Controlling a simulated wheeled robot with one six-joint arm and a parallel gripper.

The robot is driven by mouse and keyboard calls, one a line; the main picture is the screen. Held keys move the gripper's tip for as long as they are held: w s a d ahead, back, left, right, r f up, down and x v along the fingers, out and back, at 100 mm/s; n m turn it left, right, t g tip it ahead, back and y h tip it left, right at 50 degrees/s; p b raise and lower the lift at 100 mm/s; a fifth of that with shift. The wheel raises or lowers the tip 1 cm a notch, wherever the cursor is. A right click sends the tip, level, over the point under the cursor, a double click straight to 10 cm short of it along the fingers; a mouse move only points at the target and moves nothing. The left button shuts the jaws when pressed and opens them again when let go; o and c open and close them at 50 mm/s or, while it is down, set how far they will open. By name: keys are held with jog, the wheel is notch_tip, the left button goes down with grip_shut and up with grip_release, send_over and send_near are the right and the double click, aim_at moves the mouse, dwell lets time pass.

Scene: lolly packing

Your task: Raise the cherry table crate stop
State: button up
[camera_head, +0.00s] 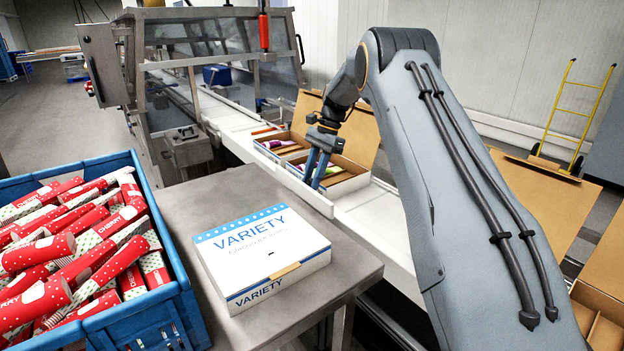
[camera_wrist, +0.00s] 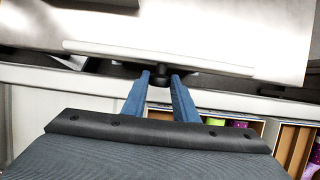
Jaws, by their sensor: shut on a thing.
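My gripper (camera_wrist: 160,76) has its two blue fingers on either side of a small dark knob (camera_wrist: 160,80), shut on it. The knob sits just below a long pale bar (camera_wrist: 110,49) at the edge of the metal table, which seems to be the crate stop. In the head view my gripper (camera_head: 314,178) reaches down beside the conveyor, past the table's far edge; the knob and bar cannot be made out there. The blue crate (camera_head: 172,312) of red and white cherry tubes (camera_head: 75,240) stands at the left, against the metal table (camera_head: 180,208).
A closed VARIETY box (camera_head: 262,248) lies on the metal table. An open carton (camera_head: 345,182) with colourful packs stands on the white conveyor (camera_head: 385,225) right behind my gripper. A steel-framed machine (camera_head: 180,65) stands at the back left. More open cartons (camera_head: 545,205) are at the right.

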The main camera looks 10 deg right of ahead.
jog(key=o, duration=1)
jog(key=shift+d, duration=0.1)
jog(key=shift+b+v, duration=1.05)
jog(key=shift+v, duration=2.85)
jog(key=shift+d, duration=0.1)
